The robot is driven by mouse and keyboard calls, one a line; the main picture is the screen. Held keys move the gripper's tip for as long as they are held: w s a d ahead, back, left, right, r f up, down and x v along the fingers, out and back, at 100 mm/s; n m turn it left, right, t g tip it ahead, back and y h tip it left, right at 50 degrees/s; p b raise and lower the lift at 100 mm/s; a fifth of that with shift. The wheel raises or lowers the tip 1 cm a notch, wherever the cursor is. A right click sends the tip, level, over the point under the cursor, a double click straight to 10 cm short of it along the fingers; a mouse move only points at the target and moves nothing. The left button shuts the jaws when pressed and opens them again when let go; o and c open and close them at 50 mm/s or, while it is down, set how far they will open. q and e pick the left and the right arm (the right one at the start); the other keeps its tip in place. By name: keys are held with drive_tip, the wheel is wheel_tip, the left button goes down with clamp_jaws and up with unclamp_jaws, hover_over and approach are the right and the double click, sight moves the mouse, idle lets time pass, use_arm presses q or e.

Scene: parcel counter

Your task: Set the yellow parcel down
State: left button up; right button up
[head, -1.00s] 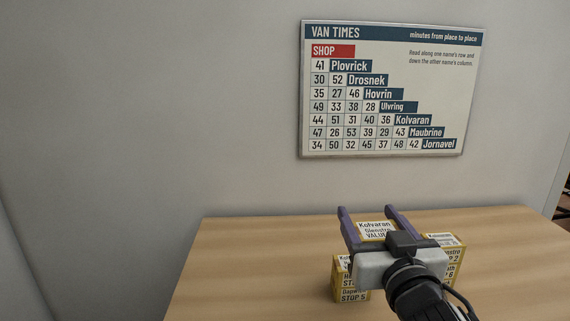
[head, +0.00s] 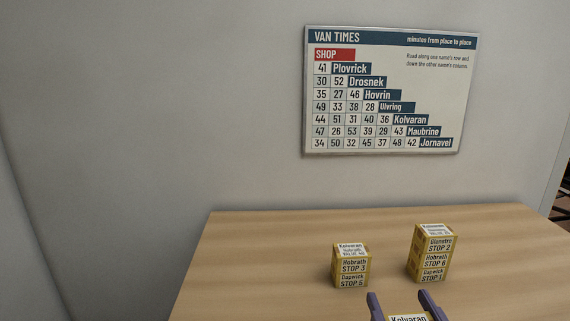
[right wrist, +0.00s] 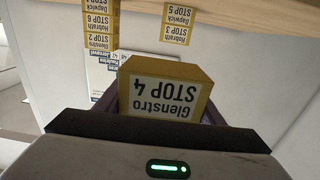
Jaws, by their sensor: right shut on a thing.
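My right gripper (head: 399,297) is at the bottom edge of the head view, shut on a yellow parcel (head: 408,318). In the right wrist view the held parcel (right wrist: 165,95) shows a white label reading Glenstro STOP 4, upside down there. Only its top edge shows in the head view, so its underside is hidden. It is nearer to me than two stacks of yellow parcels and apart from both. The left stack (head: 351,267) reads STOP 3 over STOP 5. The taller right stack (head: 434,258) reads STOP 2, STOP 6, STOP 1 downwards. My left gripper is not in view.
The stacks stand on a wooden counter (head: 265,265), with a bare gap between them. The counter is clear left of the left stack and right of the right stack. A Van Times chart (head: 385,92) hangs on the wall behind.

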drive_tip(key=s, duration=0.1)
drive_tip(key=s+d+f, duration=0.1)
drive_tip(key=s, duration=0.1)
drive_tip(key=s+f, duration=0.1)
drive_tip(key=shift+s+d+f, duration=0.15)
drive_tip(key=shift+s+d, duration=0.05)
drive_tip(key=shift+s, duration=0.15)
drive_tip(key=s+f, duration=0.2)
drive_tip(key=s, duration=0.3)
drive_tip(key=shift+s+f, duration=0.4)
drive_tip(key=shift+a, duration=0.1)
